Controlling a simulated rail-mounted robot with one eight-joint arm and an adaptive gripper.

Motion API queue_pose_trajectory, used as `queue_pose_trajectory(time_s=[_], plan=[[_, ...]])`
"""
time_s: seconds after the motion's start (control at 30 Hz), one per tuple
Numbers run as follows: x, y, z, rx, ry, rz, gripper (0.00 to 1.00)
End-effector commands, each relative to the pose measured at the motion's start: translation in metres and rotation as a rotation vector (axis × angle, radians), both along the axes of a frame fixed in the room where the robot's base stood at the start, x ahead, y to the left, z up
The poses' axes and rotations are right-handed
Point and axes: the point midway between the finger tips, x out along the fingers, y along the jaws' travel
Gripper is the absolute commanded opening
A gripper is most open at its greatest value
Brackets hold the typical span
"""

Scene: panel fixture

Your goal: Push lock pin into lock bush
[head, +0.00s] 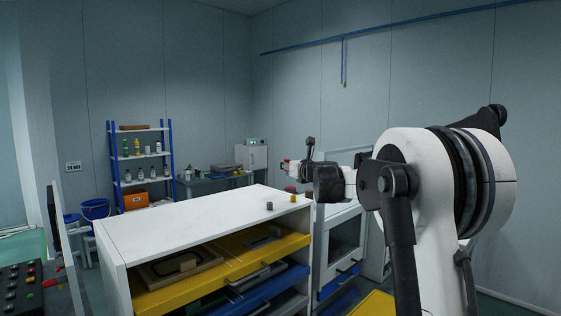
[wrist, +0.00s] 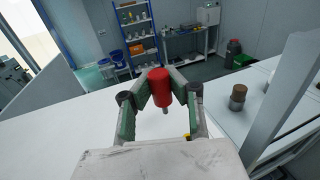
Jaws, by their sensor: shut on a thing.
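The lock pin, with a red cylindrical handle (wrist: 159,87) and a short grey tip pointing down, is held between the fingertips of my gripper (wrist: 160,88) in the wrist view. In the head view my gripper (head: 289,166) is above the far right end of the white cabinet top, with a bit of red at its tip. The pin is clear of the surface. I cannot tell for sure which part is the lock bush. A small yellow piece (wrist: 187,136) shows partly behind the right finger in the wrist view.
The white cabinet top (head: 190,225) is mostly bare. A small grey cylinder (head: 269,206) and a small yellow piece (head: 292,190) stand near its right edge. A brown-topped cylinder (wrist: 238,97) stands right of my gripper. Open yellow and blue drawers (head: 215,265) jut out below.

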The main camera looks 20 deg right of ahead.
Motion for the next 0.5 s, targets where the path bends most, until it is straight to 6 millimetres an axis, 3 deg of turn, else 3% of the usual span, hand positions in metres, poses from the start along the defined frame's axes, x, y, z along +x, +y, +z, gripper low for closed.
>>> queue_pose_trajectory(time_s=[0.2, 0.5], plan=[[0.0099, -0.0137, -0.0046, -0.001, 0.005, 0.020, 0.00], [0.0102, -0.0147, -0.0057, 0.000, 0.006, 0.022, 0.00]])
